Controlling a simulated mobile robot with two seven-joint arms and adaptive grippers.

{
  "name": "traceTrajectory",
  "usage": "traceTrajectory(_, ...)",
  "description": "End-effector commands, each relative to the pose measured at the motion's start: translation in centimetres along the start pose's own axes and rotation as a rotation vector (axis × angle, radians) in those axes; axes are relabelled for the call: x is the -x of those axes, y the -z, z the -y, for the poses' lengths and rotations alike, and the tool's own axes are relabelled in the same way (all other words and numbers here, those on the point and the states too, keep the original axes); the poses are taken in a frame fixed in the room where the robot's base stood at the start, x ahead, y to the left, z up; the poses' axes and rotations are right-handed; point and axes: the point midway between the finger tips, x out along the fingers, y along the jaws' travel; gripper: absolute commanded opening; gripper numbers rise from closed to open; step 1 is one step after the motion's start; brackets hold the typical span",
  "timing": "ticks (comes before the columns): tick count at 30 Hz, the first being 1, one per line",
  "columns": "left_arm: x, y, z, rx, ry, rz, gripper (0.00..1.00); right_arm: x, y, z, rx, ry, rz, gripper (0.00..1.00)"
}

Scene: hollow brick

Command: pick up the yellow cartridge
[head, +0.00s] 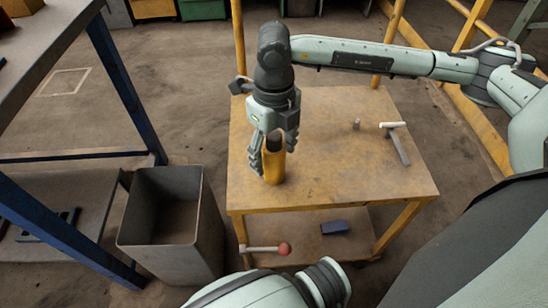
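The yellow cartridge (273,168) stands upright on the wooden top of a yellow-framed table (340,175), near the left edge. My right gripper (273,158) points down over it, with one finger on each side. The cartridge's base appears to rest on the table. My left gripper is not in view; only part of my own body shows at the bottom.
A T-shaped tool with a white bar (393,125) and a small grey peg (357,124) are on the table's right half. A blue block (335,227) and a red-ended rod (285,248) show below. A grey open bin (170,245) and blue-legged bench (118,75) stand left.

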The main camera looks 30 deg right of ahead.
Motion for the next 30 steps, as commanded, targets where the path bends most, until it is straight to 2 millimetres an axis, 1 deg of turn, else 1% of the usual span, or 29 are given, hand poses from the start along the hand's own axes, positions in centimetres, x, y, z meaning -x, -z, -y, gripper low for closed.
traceTrajectory(1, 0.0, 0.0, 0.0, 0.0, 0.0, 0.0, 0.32, 0.0, 0.0, 0.0, 0.0, 0.0, 0.0, 0.6)
traceTrajectory(2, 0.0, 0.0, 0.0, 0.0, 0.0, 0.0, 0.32, 0.0, 0.0, 0.0, 0.0, 0.0, 0.0, 0.56)
traceTrajectory(15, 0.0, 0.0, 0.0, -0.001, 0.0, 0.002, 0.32, 0.1, 0.0, 0.0, 0.0, 0.0, 0.001, 0.01)
traceTrajectory(16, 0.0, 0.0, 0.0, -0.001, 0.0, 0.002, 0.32, 0.1, 0.0, 0.0, 0.0, 0.0, 0.001, 0.0)
traceTrajectory(25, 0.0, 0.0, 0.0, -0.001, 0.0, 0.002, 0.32, 0.3, -0.1, 0.0, 0.0, 0.0, 0.003, 0.0)
traceTrajectory(30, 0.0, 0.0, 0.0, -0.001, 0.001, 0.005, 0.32, 1.5, -0.1, 0.0, 0.001, -0.001, 0.005, 0.0)
